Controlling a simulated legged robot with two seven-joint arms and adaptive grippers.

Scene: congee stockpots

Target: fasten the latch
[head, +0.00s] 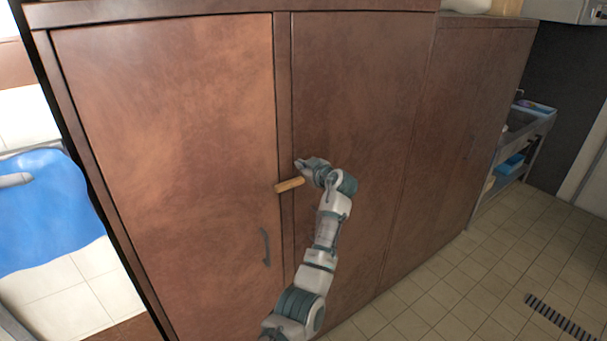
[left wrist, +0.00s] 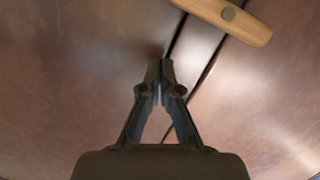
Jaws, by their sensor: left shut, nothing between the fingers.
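The latch is a light wooden bar (head: 289,185) on the front of a brown cabinet (head: 365,120). It lies nearly level, its right end slightly higher, across the narrow upright strip between the two doors. Its left end is at the edge of the left door (head: 170,150). In the left wrist view the bar (left wrist: 208,10) shows at the top, with a round pivot disc on it, and part is cut off. My left gripper (head: 299,163) is shut and empty, just above the bar's right end; I see no clear contact. It also shows in the left wrist view (left wrist: 160,65). My right gripper is not in view.
A dark handle (head: 265,247) stands out from the left door, below the latch. A blue cloth-like thing (head: 42,210) is at the far left. A metal sink stand (head: 520,140) is at the right. The tiled floor (head: 450,285) at the right is clear around a drain grate (head: 560,318).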

